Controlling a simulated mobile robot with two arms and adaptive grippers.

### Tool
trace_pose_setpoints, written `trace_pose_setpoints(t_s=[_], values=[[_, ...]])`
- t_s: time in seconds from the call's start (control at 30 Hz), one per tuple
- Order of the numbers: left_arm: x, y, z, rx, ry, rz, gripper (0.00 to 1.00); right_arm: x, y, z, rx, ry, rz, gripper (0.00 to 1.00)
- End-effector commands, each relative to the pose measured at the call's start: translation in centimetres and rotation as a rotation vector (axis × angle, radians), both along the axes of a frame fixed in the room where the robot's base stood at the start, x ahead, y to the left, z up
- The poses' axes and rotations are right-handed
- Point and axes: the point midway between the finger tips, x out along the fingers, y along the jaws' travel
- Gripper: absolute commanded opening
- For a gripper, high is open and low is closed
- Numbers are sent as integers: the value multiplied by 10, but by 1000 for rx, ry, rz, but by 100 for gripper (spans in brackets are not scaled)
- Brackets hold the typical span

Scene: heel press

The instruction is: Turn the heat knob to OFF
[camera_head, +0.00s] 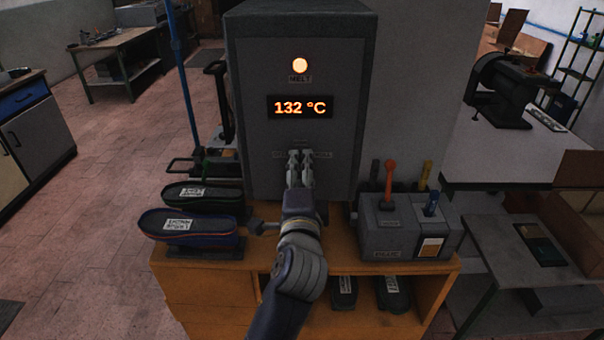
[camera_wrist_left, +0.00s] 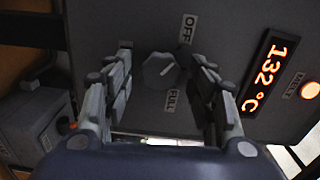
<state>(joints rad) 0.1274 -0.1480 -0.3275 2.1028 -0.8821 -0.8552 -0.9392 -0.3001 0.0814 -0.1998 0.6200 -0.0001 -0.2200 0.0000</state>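The heat knob (camera_wrist_left: 159,71) is a pale, faceted dial on the dark front panel of the press (camera_head: 312,60). In the left wrist view an OFF label (camera_wrist_left: 187,29) is above it and a FULL label (camera_wrist_left: 174,101) below it. A small mark shows on its face, but I cannot tell its exact setting. My left gripper (camera_wrist_left: 155,68) is open at the panel, its fingers on either side of the knob; a gap shows on the left. In the head view my left gripper (camera_head: 300,160) hides the knob. My right gripper is out of view.
The display (camera_head: 300,107) reads 132 °C under a lit MELT lamp (camera_head: 300,65). Shoe-shaped pieces (camera_head: 190,226) lie at the left of the wooden stand (camera_head: 200,285). A grey box (camera_head: 388,238) with coloured-handled tools stands at the right, close to my arm.

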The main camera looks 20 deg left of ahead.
Motion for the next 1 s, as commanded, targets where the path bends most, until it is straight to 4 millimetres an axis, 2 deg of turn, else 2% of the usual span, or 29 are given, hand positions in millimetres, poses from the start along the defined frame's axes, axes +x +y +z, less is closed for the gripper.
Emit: trace_pose_setpoints(t_s=[0.23, 0.37, 0.67, 1.0], values=[[0, 0, 1, 30, 8, -1, 52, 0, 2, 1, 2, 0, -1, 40], [0, 0, 1, 131, 36, 0, 52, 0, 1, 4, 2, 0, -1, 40], [0, 1, -1, 520, 148, 1, 52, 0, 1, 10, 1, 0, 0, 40], [0, 1, -3, 924, 263, -1, 52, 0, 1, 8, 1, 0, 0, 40]])
